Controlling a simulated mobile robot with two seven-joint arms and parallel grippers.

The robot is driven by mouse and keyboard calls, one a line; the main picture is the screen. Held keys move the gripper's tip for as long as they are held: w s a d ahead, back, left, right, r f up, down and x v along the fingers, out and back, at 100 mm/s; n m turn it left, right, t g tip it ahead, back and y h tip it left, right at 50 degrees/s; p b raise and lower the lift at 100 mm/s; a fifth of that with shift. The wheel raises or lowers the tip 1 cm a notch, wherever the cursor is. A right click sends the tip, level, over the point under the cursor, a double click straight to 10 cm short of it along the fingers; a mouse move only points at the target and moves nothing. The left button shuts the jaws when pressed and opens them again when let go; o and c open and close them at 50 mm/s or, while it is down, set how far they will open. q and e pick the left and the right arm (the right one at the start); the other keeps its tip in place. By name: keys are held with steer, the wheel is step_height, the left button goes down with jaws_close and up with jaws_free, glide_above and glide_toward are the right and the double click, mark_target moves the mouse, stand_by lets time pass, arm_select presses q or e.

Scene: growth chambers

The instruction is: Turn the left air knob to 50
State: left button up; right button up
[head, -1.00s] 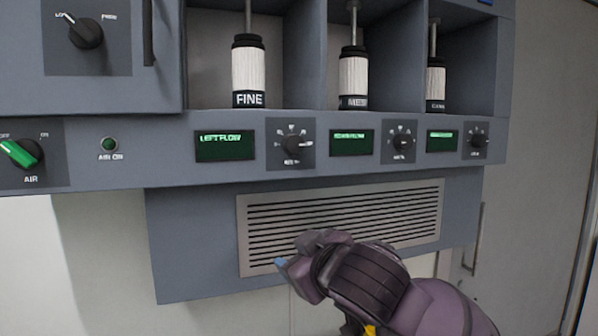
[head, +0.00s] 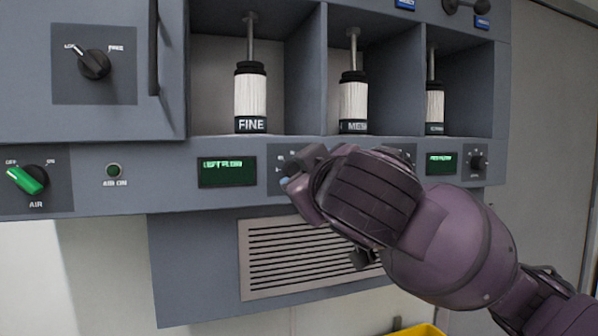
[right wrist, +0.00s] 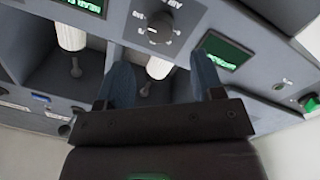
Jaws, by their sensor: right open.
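The left knob is hidden behind my right gripper in the head view; only an edge of its plate shows beside the left green display (head: 227,171), which reads LEFT FLOW. In the right wrist view, which looks upside down, this dark round knob (right wrist: 160,28) sits on its grey dial plate, with the left display (right wrist: 222,50) beside it. My right gripper (head: 291,182) is in front of the panel at the knob's height. In the right wrist view its blue fingers (right wrist: 160,68) are spread and empty, with the knob beyond their tips. The knob's setting is too blurred to read.
A green AIR switch (head: 28,180) and an AIR ON light (head: 114,170) are at the left. Labelled white cylinders, one marked FINE (head: 250,95), stand in bays above. A vent grille (head: 285,262) is below. The right knob (head: 478,161) shows beyond my arm.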

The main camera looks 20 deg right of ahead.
mark_target(297, 171)
steer(key=w, duration=0.5)
steer(key=shift+w+d, duration=0.1)
steer(key=shift+w, duration=0.65)
